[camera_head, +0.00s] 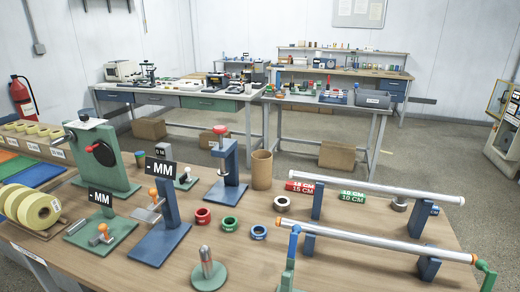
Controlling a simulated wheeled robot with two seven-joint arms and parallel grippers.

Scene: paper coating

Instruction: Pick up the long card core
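A brown card core (262,170) stands upright on the wooden table (330,262), right of the blue press-like stand (229,180). It is open at the top and looks like the tallest card tube here. A short tan ring (281,204) lies in front of it. Neither of my grippers shows in this view, and nothing is seen touching the core.
Right of the core are a red 15 CM piece (300,187), a green 10 CM piece (351,196) and two long rods (375,186) (375,241) on supports. Coloured rings (230,225) lie in front. Tall stands (165,215) crowd the left.

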